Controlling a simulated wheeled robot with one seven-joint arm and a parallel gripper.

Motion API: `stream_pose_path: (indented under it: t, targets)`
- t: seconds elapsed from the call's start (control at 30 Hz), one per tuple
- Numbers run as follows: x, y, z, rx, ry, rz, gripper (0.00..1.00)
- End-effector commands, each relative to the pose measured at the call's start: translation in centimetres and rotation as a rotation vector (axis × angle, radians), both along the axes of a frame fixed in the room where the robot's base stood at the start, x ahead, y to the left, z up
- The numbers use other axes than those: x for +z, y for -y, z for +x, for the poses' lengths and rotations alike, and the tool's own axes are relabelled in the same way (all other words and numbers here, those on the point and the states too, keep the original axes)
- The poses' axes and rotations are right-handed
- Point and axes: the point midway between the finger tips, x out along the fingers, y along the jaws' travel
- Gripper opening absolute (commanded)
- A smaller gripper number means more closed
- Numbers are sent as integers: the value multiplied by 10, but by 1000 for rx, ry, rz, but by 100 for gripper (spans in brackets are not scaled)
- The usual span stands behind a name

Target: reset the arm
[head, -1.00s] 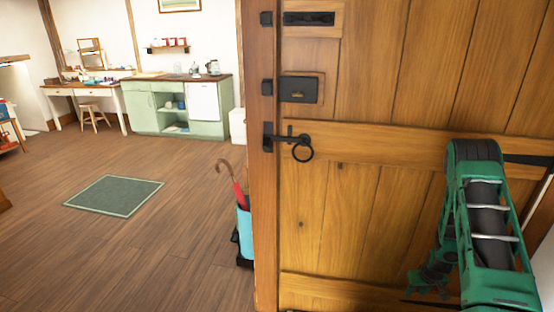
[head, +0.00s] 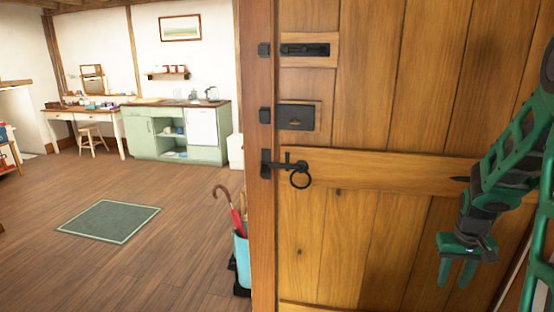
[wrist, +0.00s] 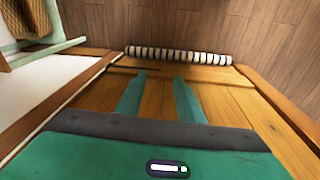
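My gripper (head: 456,272) is at the lower right of the head view, in front of the wooden door (head: 350,230). Its two green fingers point down and stand apart with nothing between them. In the wrist view my gripper (wrist: 158,95) also shows two separated fingers, with the door's planks (wrist: 220,98) behind them. My green arm comes in from the right edge of the head view, bent above the gripper. I cannot tell how far the fingers are from the door.
The door has a black ring handle (head: 300,178) and a bolt (head: 305,50). A blue umbrella stand (head: 242,258) stands by its left edge. A striped roll (wrist: 178,55) lies along the door's bottom. Open floor with a green rug (head: 110,220) is at left, before a green cabinet (head: 170,130).

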Motion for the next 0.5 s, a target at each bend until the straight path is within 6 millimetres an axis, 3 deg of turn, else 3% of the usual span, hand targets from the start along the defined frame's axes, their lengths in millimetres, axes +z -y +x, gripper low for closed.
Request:
stream_pose_path:
  t: [0.03,0.2,0.5]
  targets:
    - [15,-7,-12,-13,1,2,34]
    - [53,-28,-56,-59,-16,22,34]
    - [99,-69,-141,-139,-43,68,34]
